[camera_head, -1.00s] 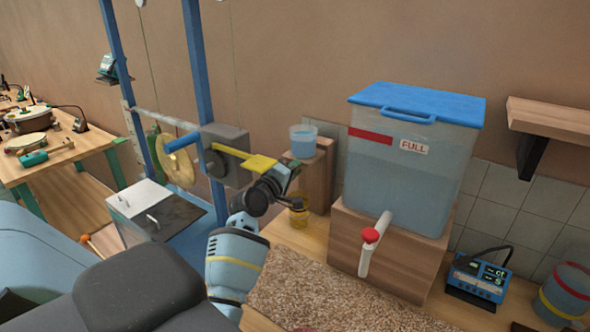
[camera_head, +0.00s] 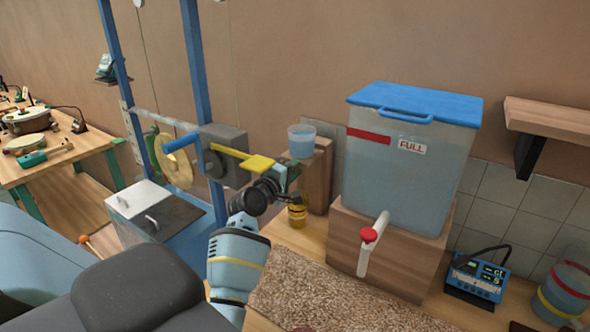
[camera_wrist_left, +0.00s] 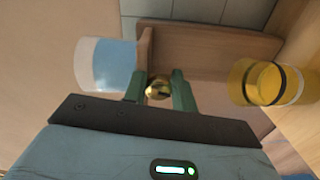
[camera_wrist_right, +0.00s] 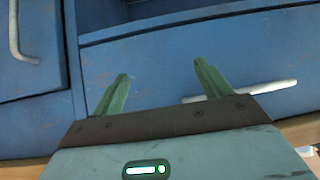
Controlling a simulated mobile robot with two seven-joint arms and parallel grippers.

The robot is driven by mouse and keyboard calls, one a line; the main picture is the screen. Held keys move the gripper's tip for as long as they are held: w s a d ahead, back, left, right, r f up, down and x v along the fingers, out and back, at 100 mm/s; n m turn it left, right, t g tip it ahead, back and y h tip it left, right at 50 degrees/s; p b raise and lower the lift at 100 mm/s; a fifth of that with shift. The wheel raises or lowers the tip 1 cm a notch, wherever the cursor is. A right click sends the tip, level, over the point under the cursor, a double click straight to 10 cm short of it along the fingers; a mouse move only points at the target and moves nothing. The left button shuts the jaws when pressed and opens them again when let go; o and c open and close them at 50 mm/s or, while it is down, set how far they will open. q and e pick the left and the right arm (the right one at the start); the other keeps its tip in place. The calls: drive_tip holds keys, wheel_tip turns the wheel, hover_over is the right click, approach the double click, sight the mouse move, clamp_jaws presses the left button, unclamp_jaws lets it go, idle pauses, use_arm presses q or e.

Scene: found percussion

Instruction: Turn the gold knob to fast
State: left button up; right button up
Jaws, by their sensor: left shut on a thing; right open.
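The gold knob (camera_wrist_left: 158,87) sits in front of a wooden block (camera_wrist_left: 225,48) in the left wrist view. My left gripper (camera_wrist_left: 158,92) is shut on it, with one green finger on each side. In the head view my left gripper (camera_head: 290,177) is beside the wooden block (camera_head: 318,180), and the knob cannot be made out there. No speed marking is readable. My right gripper (camera_wrist_right: 160,85) is open and empty in its wrist view, in front of a blue cabinet (camera_wrist_right: 150,65). It is not in the head view.
A light-blue cup (camera_head: 302,142) stands at the block's top, and a yellow cup (camera_head: 297,214) is low beside the gripper. A water tank (camera_head: 405,165) with a red-topped tap (camera_head: 369,236) stands to the right. A brown mat (camera_head: 330,293) lies in front.

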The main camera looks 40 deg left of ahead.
use_arm(q)
drive_tip(key=shift+s+a+r, duration=0.1)
drive_tip(key=shift+a+r, duration=0.15)
drive_tip(key=shift+a, duration=0.05)
